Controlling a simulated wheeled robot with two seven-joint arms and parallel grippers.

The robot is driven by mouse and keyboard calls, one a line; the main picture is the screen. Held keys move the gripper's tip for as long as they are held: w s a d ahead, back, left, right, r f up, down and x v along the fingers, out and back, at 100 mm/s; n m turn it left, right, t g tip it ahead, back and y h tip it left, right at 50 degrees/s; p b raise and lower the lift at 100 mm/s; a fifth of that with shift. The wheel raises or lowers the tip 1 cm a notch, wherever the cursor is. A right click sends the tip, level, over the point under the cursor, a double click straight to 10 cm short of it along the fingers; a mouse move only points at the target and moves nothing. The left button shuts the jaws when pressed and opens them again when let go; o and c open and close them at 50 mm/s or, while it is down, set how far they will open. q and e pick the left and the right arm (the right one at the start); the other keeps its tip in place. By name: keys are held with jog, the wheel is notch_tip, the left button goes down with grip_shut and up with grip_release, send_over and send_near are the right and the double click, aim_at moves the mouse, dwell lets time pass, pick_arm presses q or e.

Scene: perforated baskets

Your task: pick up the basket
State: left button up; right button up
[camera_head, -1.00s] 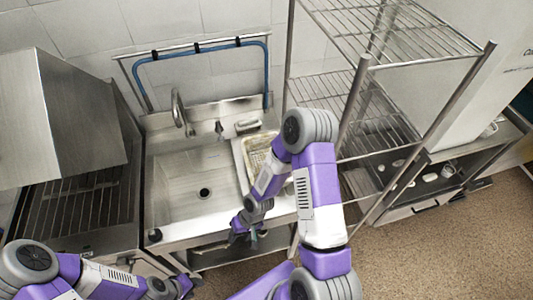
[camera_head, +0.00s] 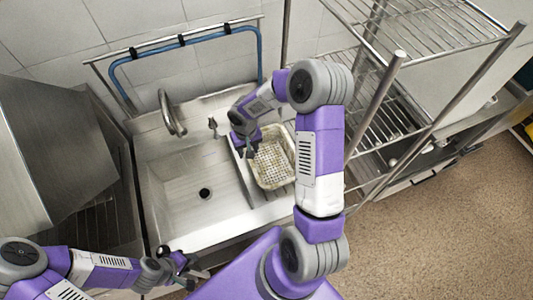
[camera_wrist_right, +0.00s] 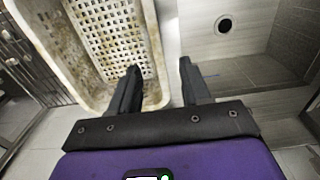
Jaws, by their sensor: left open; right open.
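The basket (camera_head: 270,163) is a worn, cream-coloured perforated tub on the counter right of the sink basin. It also fills the upper left of the right wrist view (camera_wrist_right: 108,38). My right gripper (camera_head: 247,151) is open and empty at the basket's left side. In the right wrist view its fingers (camera_wrist_right: 159,68) appear on either side of the basket's right wall, one over the inside and one over the counter. I cannot tell how far the tips are above the rim. My left gripper (camera_head: 192,270) is open and empty, low in front of the sink.
The steel sink basin (camera_head: 193,165) with a faucet (camera_head: 171,112) lies left of the basket. A wire shelf rack (camera_head: 385,120) stands close on the right. A blue pipe (camera_head: 185,42) runs along the wall behind. A steel hood (camera_head: 50,150) is at far left.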

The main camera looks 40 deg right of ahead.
aim_at(251, 161)
jog(key=f, duration=0.6)
jog(key=shift+s+d+f, duration=0.1)
jog(key=shift+s+f, duration=0.1)
jog(key=shift+s, duration=0.15)
jog(key=shift+c, duration=0.3)
grip_shut()
